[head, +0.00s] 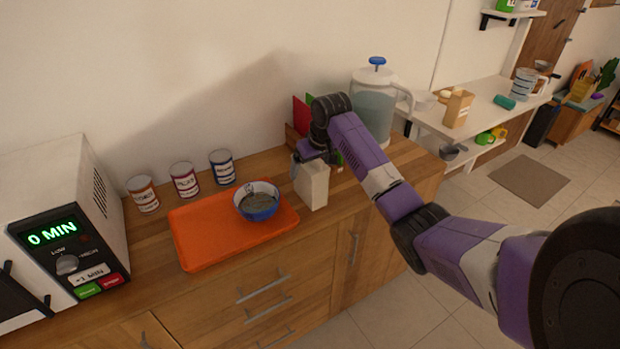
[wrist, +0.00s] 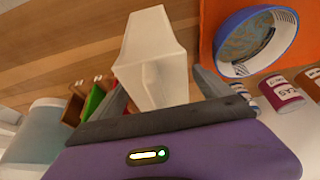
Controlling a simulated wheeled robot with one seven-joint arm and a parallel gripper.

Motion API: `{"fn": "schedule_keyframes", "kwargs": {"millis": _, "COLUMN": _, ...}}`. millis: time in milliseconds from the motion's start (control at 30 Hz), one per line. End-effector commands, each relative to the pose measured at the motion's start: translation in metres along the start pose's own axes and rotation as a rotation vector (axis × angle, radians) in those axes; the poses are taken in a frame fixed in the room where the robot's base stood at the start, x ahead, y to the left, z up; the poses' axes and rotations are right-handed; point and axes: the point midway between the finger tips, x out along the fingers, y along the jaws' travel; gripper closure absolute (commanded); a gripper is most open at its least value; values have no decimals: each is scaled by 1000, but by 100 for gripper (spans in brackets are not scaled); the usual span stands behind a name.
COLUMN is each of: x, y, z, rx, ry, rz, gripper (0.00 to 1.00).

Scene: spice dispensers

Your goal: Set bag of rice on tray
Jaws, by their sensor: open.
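A pale, boxy bag (head: 313,186), seemingly the bag of rice, stands upright on the wooden counter, just right of the tray. The orange tray (head: 199,252) lies flat on the counter, with a blue-rimmed bowl (head: 258,207) on its right part. My gripper (head: 308,158) is at the top of the bag. In the wrist view, my open fingers (wrist: 162,92) are on either side of the pale bag (wrist: 150,45). I cannot tell whether they touch it. The tray also shows in the wrist view (wrist: 208,22).
Several cans, including a red-labelled one (head: 184,180), stand behind the tray. A microwave (head: 75,215) is at the left. A large jug (head: 373,105) and a rack with red and green items (head: 301,115) stand behind my arm. The tray's left part is clear.

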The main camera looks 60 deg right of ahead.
Motion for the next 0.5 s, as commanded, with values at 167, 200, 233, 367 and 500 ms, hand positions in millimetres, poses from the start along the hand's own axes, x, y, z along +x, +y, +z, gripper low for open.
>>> {"fn": "schedule_keyframes", "kwargs": {"millis": 167, "x": 0, "y": 0, "z": 0, "rx": 0, "ry": 1, "rz": 0, "gripper": 11}}
{"fn": "schedule_keyframes", "kwargs": {"millis": 200, "x": 0, "y": 0, "z": 0, "rx": 0, "ry": 1, "rz": 0, "gripper": 15}}
{"fn": "schedule_keyframes", "kwargs": {"millis": 233, "x": 0, "y": 0, "z": 0, "rx": 0, "ry": 1, "rz": 0, "gripper": 21}}
{"fn": "schedule_keyframes", "kwargs": {"millis": 367, "x": 0, "y": 0, "z": 0, "rx": 0, "ry": 1, "rz": 0, "gripper": 46}}
{"fn": "schedule_keyframes", "kwargs": {"millis": 500, "x": 0, "y": 0, "z": 0, "rx": 0, "ry": 1, "rz": 0, "gripper": 74}}
